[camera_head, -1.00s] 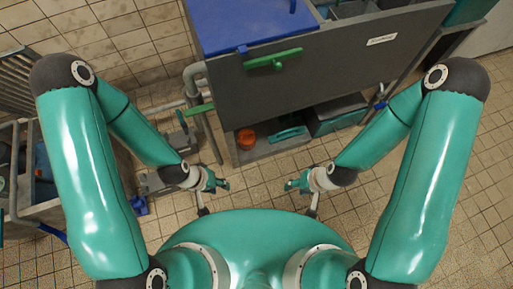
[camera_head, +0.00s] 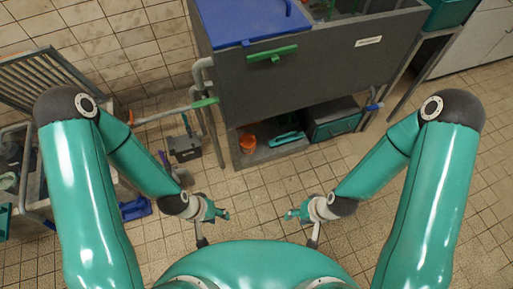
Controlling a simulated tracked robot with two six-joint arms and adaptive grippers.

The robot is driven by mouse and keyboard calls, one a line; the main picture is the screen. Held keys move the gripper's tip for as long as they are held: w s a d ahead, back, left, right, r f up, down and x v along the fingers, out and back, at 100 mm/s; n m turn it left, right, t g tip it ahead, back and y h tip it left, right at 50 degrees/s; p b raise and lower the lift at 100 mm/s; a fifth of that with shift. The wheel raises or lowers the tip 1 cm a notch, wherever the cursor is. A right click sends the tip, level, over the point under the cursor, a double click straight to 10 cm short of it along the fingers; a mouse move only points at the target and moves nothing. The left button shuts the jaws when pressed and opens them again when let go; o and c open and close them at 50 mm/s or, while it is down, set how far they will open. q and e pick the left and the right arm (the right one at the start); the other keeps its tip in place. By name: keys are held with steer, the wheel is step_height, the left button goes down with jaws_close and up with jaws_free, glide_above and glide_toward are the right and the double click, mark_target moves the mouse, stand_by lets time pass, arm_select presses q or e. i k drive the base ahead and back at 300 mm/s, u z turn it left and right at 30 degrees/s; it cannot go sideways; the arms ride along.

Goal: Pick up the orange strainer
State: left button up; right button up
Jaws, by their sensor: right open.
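The orange strainer (camera_head: 248,143) sits on the low grey shelf (camera_head: 262,155) under the dark grey tank, near the shelf's left end. It is small in the view, so its details are unclear. My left gripper (camera_head: 222,214) is in front of the shelf, below and left of the strainer in the picture, apart from it. Its fingers are too small to tell whether they are open. My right gripper (camera_head: 290,214) is open and empty, below and right of the strainer, also apart from it.
The grey tank (camera_head: 320,85) with a blue lid (camera_head: 250,20) and green handle (camera_head: 272,54) overhangs the shelf. A teal tool (camera_head: 286,136) and a teal-fronted box (camera_head: 335,127) lie right of the strainer. Pipes stand at left. Tiled floor before the shelf is clear.

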mark_target(248, 141)
steer(key=u, duration=0.15)
steer(key=i, duration=0.9)
steer(key=z, duration=0.05)
